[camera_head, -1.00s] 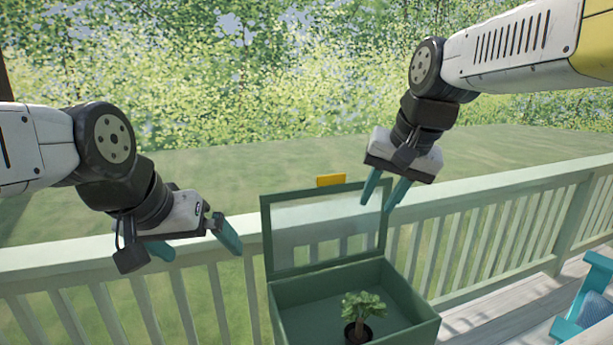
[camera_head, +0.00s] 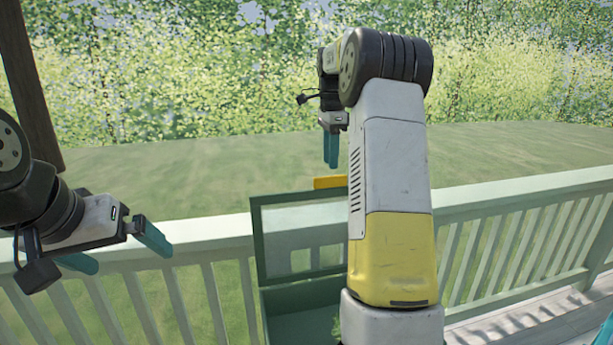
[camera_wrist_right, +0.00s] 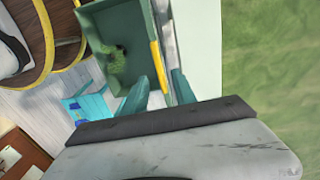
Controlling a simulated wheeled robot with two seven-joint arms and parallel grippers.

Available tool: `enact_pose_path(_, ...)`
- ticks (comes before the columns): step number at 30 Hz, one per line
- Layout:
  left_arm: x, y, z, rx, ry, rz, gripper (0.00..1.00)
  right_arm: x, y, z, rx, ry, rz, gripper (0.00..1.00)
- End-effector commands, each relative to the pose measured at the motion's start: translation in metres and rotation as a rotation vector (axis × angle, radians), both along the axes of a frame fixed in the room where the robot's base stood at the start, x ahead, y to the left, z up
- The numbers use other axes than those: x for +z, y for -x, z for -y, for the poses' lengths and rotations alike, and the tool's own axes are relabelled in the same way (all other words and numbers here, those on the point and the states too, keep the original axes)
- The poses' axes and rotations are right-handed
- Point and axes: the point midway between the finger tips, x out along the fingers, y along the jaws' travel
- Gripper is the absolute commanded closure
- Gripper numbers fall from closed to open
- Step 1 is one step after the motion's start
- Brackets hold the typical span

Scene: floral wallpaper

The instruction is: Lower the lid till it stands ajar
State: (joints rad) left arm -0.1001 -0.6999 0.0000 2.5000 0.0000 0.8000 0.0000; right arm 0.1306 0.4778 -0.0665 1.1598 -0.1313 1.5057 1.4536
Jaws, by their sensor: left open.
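The lid (camera_head: 257,240) is a green frame with a clear pane, standing raised at the back of a green box (camera_head: 300,327). A yellow tab (camera_head: 328,182) sits on its top edge. My right gripper (camera_head: 331,165) is just above the tab in the head view, and my right arm covers the lid's right part. In the right wrist view, the open fingers (camera_wrist_right: 161,76) point toward the yellow tab (camera_wrist_right: 156,62); I cannot tell whether they touch it. The box (camera_wrist_right: 112,20) shows there too. My left gripper (camera_head: 115,250) is open and empty, left of the box.
A small potted plant (camera_wrist_right: 117,60) is in the box; my arm mostly hides it in the head view. A pale green railing (camera_head: 205,232) runs behind the box. A turquoise chair (camera_wrist_right: 88,108) and round wooden furniture with yellow edges (camera_wrist_right: 45,35) show in the right wrist view.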

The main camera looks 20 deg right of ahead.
Motion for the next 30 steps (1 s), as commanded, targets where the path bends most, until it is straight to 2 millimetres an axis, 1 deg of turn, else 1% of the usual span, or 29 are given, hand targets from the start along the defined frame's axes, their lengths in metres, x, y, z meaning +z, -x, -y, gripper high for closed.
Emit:
enact_pose_path(1, 0.000, 0.000, 0.000, 0.000, 0.000, 0.000, 0.00, -0.009, 0.001, 0.000, 0.001, -0.001, -0.004, 0.67)
enact_pose_path(6, 0.000, 0.000, 0.000, 0.000, 0.000, 0.000, 0.00, -0.037, 0.002, -0.001, 0.003, -0.001, -0.002, 0.67)
enact_pose_path(10, 0.000, 0.000, 0.000, 0.000, 0.000, 0.000, 0.00, -0.052, 0.002, -0.001, 0.003, -0.001, -0.001, 0.67)
enact_pose_path(15, 0.000, 0.000, 0.000, 0.000, 0.000, 0.000, 0.00, -0.061, 0.002, -0.001, 0.004, 0.000, 0.002, 0.67)
enact_pose_path(22, 0.000, 0.000, 0.000, 0.000, 0.000, 0.000, 0.00, -0.062, 0.002, -0.001, 0.004, 0.000, 0.002, 0.67)
enact_pose_path(27, 0.000, 0.000, 0.000, 0.000, 0.000, 0.000, 0.00, -0.062, 0.002, -0.001, 0.004, 0.000, 0.002, 1.00)
enact_pose_path(30, 0.000, 0.000, 0.000, 0.000, 0.000, 0.000, 0.00, -0.062, 0.002, -0.001, 0.004, 0.000, 0.002, 1.00)
